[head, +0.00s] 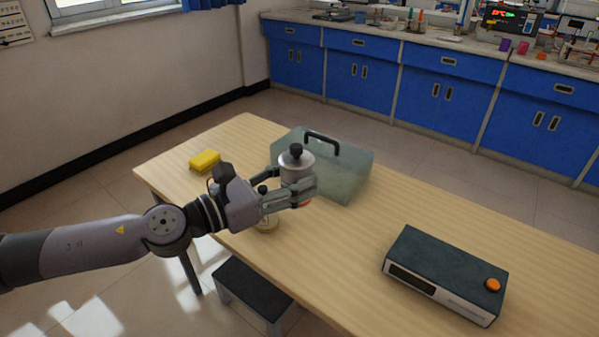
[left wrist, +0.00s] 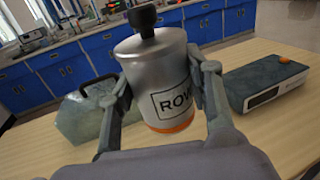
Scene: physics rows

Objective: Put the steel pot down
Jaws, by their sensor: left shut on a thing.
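The steel pot (head: 297,163) is a silver cylinder with a black knob on its lid and an orange band at its base. My left gripper (head: 303,190) is shut on the pot, with one finger on each side. In the left wrist view the pot (left wrist: 157,75) sits upright between the fingers (left wrist: 168,92) and shows a label reading "ROW", partly covered by a finger. The pot appears above the wooden table (head: 440,215); whether its base touches the table cannot be told. My right gripper is not in view.
A translucent greenish case (head: 350,170) with a black handle stands behind the pot. A yellow block (head: 205,160) is at the left, a dark box with an orange button (head: 445,275) at the right. Bare tabletop lies between case and box.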

